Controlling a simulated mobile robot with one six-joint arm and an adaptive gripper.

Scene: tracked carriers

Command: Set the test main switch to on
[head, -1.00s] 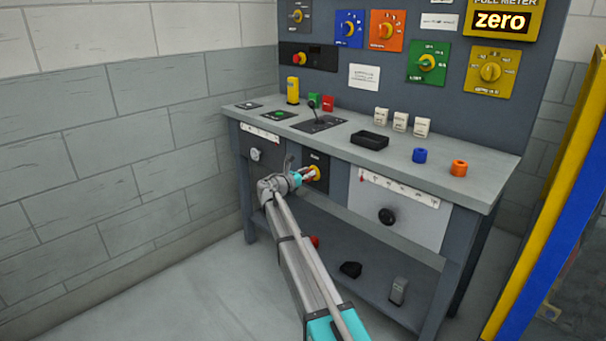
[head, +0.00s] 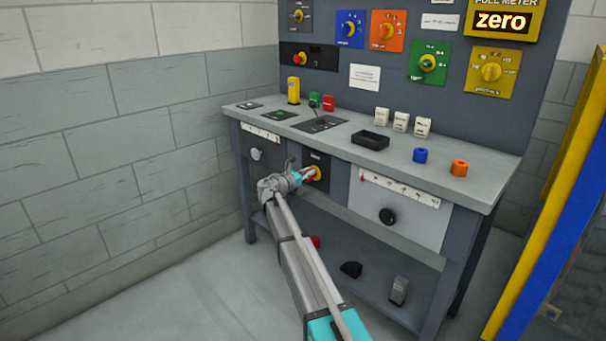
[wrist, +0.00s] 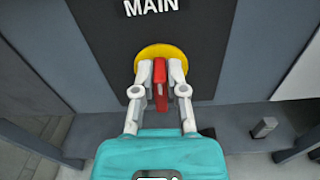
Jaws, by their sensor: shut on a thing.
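The main switch is a red handle (wrist: 160,76) on a yellow round base (wrist: 142,58), on a dark panel (wrist: 110,60) labelled MAIN in the wrist view. In the head view its yellow base (head: 316,172) shows on the bench front, between two drawers. My gripper (wrist: 161,72) is shut on the red handle, with one white finger on each side of it. The handle stands roughly upright in the wrist view, with its lower end between the fingers. The gripper also shows in the head view (head: 308,174), reaching the switch from the front left. Any on or off marking is not readable.
A drawer with a black knob (head: 387,216) is right of the switch. A blue and yellow frame (head: 550,200) stands at far right.

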